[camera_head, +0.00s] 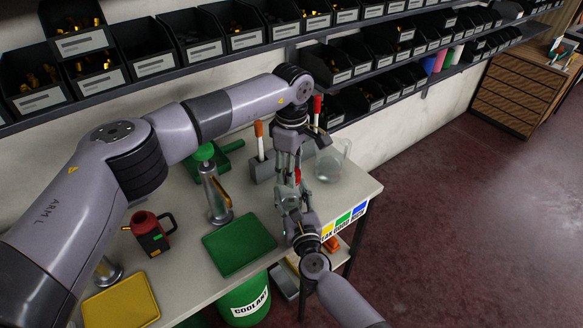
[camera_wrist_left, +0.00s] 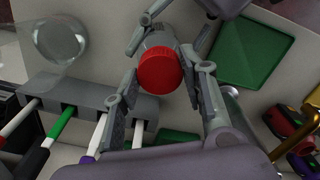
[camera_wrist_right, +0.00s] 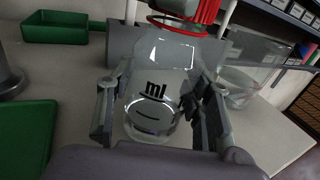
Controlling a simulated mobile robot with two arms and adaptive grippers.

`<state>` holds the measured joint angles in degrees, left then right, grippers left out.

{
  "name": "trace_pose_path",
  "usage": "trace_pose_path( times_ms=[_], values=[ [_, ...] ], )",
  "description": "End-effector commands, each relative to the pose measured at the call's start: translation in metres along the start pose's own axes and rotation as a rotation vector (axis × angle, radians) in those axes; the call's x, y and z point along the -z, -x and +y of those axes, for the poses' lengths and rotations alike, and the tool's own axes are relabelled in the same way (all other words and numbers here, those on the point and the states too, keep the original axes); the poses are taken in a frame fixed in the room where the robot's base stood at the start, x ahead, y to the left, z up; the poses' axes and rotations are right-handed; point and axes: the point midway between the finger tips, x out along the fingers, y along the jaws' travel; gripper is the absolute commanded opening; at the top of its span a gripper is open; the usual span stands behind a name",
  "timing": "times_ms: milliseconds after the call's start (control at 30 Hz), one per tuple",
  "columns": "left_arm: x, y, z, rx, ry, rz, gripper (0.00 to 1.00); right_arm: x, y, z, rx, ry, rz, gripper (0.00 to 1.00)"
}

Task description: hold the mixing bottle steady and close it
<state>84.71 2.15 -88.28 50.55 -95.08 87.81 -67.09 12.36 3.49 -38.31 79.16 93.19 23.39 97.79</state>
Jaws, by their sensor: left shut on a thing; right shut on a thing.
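The mixing bottle (camera_wrist_right: 152,95) is clear, with "ml" markings, and stands between the fingers of my right gripper (camera_wrist_right: 165,105) in the right wrist view. My right gripper (camera_head: 296,190) is shut on it. A red ring (camera_wrist_right: 172,27) circles its neck. The red cap (camera_wrist_left: 160,71) sits between the fingers of my left gripper (camera_wrist_left: 166,102), which is shut on it from above. The ribbed cap also shows at the top of the right wrist view (camera_wrist_right: 207,11) and as a small red spot in the head view (camera_head: 298,176). I cannot tell whether it is seated on the neck.
A grey rack (camera_head: 262,167) with upright coloured handles stands close behind the grippers. A clear beaker (camera_head: 330,162) is to their right. Shelf bins line the wall.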

Motion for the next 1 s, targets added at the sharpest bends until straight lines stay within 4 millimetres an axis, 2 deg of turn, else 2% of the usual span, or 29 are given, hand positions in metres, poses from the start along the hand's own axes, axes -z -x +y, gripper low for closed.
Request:
trace_pose_path(
  times_ms=[500, 700, 833, 1000],
  values=[
    [0.0005, 0.0001, -0.0001, -0.002, -1.032, 0.0, 0.31, 0.0009, 0.0002, -0.0001, 0.0, 0.0, 0.002, 0.0],
    [0.0007, -0.0002, 0.0, -0.002, -1.393, 0.0, 0.31, 0.0009, 0.0002, -0.0001, 0.0, 0.0, 0.002, 0.0],
    [0.0008, -0.0002, 0.0, -0.002, -1.535, 0.0, 0.31, 0.001, 0.0003, -0.0001, 0.0, 0.0, 0.002, 0.0],
    [0.0009, -0.0002, 0.0001, -0.002, -1.59, 0.001, 0.31, 0.001, 0.0003, -0.0001, 0.0, 0.0, 0.002, 0.0]
  ],
)
